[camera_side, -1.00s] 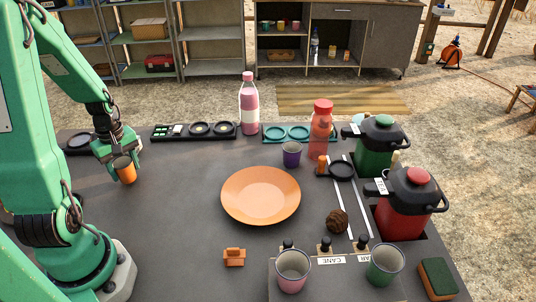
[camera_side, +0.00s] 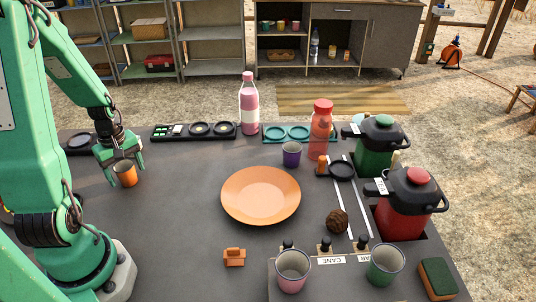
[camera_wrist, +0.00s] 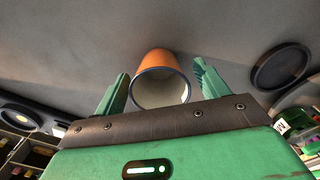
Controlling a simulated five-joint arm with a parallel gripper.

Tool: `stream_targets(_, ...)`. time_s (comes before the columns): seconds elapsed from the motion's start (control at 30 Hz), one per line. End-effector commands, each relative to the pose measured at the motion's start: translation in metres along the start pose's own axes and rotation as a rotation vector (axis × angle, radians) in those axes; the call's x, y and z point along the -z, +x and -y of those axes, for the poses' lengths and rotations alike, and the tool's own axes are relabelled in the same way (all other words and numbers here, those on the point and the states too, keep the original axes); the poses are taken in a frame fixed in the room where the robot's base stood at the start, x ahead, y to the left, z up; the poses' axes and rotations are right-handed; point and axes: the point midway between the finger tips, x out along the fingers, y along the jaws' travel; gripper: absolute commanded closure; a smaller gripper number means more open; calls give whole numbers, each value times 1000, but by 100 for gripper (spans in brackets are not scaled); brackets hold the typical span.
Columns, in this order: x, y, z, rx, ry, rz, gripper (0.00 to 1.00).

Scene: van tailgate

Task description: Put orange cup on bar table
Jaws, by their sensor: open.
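Gaps show on both sides, the wider on the right. The cup's base is hard to make out in the wrist view.
An orange plate (camera_side: 260,195) lies mid-table. A purple cup (camera_side: 291,153), pink bottle (camera_side: 249,105) and red bottle (camera_side: 320,130) stand behind it. Green (camera_side: 380,147) and red (camera_side: 405,205) jugs stand at right. The table between the orange cup and plate is clear.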

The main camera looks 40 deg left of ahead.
Motion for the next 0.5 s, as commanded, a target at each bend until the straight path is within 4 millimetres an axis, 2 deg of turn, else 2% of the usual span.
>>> stream_targets(0.27, 0, -6, 0, -1, 0, -2, 27)
stream_targets(0.5, 1, -26, 0, -3, 0, -3, 27)
